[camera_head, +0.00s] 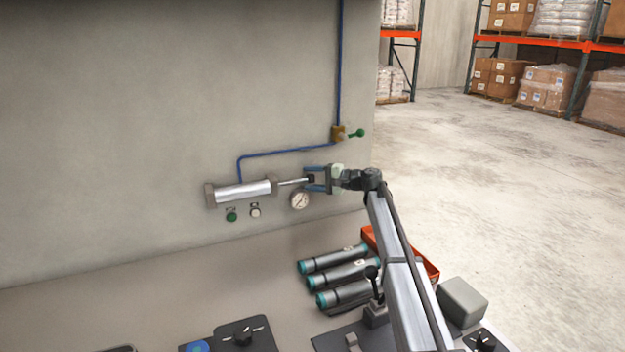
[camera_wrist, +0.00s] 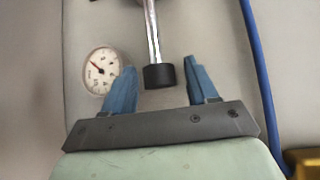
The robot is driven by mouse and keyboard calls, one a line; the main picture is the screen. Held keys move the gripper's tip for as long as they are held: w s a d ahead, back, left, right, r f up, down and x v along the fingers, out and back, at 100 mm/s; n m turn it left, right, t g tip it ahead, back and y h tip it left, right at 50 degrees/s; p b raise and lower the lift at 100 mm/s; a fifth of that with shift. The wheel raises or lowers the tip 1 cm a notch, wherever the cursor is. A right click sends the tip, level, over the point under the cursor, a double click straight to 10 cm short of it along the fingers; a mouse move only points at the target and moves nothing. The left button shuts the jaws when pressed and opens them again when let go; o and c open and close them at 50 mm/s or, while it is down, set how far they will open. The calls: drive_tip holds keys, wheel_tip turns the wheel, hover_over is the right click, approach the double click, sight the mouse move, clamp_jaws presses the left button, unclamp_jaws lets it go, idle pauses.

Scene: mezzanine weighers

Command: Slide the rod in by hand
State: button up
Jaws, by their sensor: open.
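A silver pneumatic cylinder (camera_head: 243,191) is mounted on the grey wall panel, with its thin chrome rod (camera_head: 292,182) sticking out to the right. The rod ends in a black cap, and in the wrist view the rod (camera_wrist: 152,35) comes down from the top to its black cap (camera_wrist: 159,76). My gripper (camera_head: 306,179) is at the rod's end, its blue fingers spread apart. In the wrist view my gripper (camera_wrist: 160,88) is open, with the black cap between the fingers and a visible gap on each side. The contact of cap and palm cannot be told.
A round gauge (camera_head: 299,200) sits just below the rod, and it also shows in the wrist view (camera_wrist: 101,70). A blue air line (camera_head: 290,152) runs to a brass valve with a green handle (camera_head: 357,133). Green and white buttons are below the cylinder. Dark tubes (camera_head: 341,276) and an orange tray (camera_head: 431,270) lie below.

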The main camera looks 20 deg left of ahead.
clamp_jaws()
idle(0.4)
drive_tip(key=shift+s, duration=0.1)
drive_tip(key=s+a, duration=0.3)
drive_tip(key=shift+s+a, duration=0.1)
drive_tip(key=shift+a, duration=0.05)
unclamp_jaws()
